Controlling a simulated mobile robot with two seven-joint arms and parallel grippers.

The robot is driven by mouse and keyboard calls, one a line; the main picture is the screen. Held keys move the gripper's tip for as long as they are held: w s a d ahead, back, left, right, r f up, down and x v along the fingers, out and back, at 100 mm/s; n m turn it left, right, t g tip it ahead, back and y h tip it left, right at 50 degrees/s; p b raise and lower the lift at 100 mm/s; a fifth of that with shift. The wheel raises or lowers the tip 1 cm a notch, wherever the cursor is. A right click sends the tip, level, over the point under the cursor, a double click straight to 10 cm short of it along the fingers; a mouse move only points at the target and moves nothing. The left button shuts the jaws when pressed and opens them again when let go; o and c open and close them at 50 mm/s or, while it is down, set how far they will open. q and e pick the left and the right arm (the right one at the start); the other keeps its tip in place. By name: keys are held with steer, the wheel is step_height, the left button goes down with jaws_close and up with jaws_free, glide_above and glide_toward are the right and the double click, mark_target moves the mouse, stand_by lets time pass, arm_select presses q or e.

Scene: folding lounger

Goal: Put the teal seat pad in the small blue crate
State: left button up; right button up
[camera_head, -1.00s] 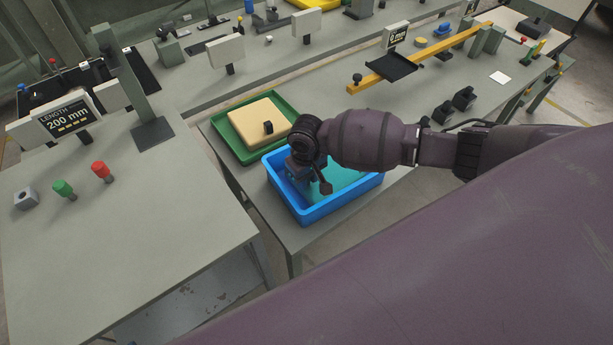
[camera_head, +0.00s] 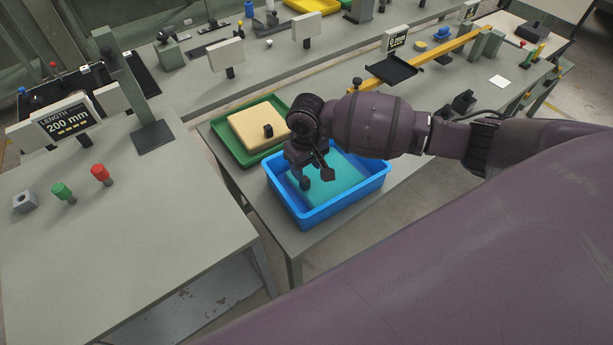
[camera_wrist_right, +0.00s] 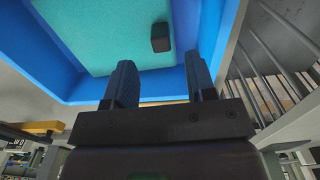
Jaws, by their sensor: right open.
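The teal seat pad (camera_head: 341,178) lies inside the small blue crate (camera_head: 345,207). In the right wrist view the pad (camera_wrist_right: 100,35) shows a small dark block-shaped grip (camera_wrist_right: 160,37) on its face, within the blue crate walls (camera_wrist_right: 45,50). My right gripper (camera_head: 317,182) is above the crate with its fingers spread and nothing between them. In the right wrist view its fingers (camera_wrist_right: 160,80) are apart and clear of the grip. The gripper and wrist hide part of the pad in the head view. My left gripper is not in view.
A green tray (camera_head: 225,147) with a cream pad (camera_head: 255,127) stands directly behind the crate on the same bench. A yellow bar (camera_head: 425,58) with a black plate is further back right. The left bench holds a green knob (camera_head: 62,190) and a red knob (camera_head: 100,172).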

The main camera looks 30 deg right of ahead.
step_height(320, 180, up, 6)
steer(key=shift+f, duration=0.15)
stand_by(0.6)
steer(key=s+a+f+n+t+y, duration=0.1)
steer(key=s+a+f, duration=0.15)
steer(key=s, duration=0.35)
steer(key=s+a+f+n+t+y, duration=0.1)
steer(key=s+a+f, duration=0.1)
steer(key=s+a, duration=0.3)
steer(key=s+d+r+m+t+h, duration=0.1)
steer(key=s+d+m+h, duration=0.1)
steer(key=s+d, duration=0.45)
steer(key=s+d+r+m+t+h, duration=0.1)
steer(key=s+d, duration=0.3)
steer(key=s, duration=0.5)
steer(key=w+f+t+b, duration=0.2)
steer(key=w+f+t, duration=0.5)
steer(key=f, duration=0.6)
steer(key=shift+w+t+y+b, duration=0.3)
steer(key=shift+y, duration=0.1)
steer(key=shift+r, duration=0.1)
steer(key=shift+c, duration=0.8)
